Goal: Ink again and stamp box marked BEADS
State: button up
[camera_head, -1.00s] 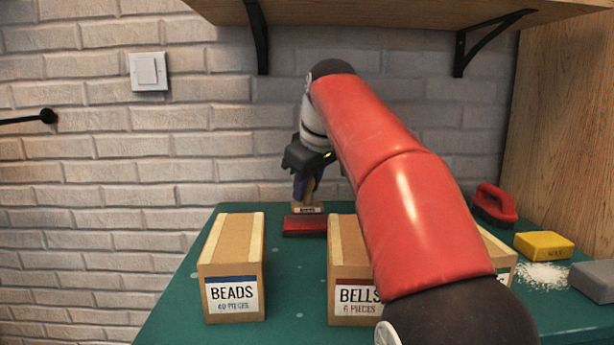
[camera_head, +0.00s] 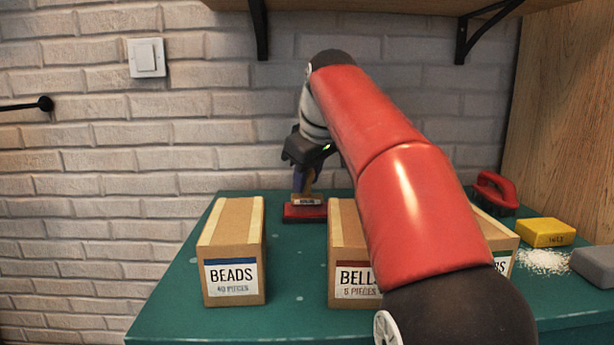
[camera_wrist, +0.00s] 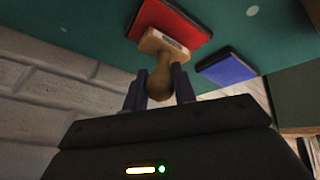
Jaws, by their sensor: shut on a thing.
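The box marked BEADS (camera_head: 232,235) is a brown carton with a blue-banded label, standing at the left of the green table. My gripper (camera_head: 303,182) is behind the boxes, pointing down and shut on the wooden stamp (camera_head: 306,200). In the wrist view my gripper's fingers (camera_wrist: 160,92) clasp the handle of the stamp (camera_wrist: 160,50). The stamp's head is at the red ink pad (camera_wrist: 184,22), which also shows in the head view (camera_head: 304,214). I cannot tell whether its face, hidden from view, touches the pad. A blue ink pad (camera_wrist: 226,67) lies beside the red one.
The box marked BELLS (camera_head: 345,285) stands right of BEADS, partly behind my arm, with another box (camera_head: 498,240) further right. A red-handled brush (camera_head: 494,192), a yellow block (camera_head: 545,233), white grains (camera_head: 545,261) and a grey block (camera_head: 596,266) lie at right. Brick wall behind.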

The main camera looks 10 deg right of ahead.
jog(key=shift+f+b, duration=0.35)
jog(key=shift+f, duration=0.2)
dwell(0.7)
notch_tip(320, 180, up, 3)
jog(key=p, duration=0.2)
jog(key=shift+p, duration=0.4)
jog(key=shift+r, duration=2.05)
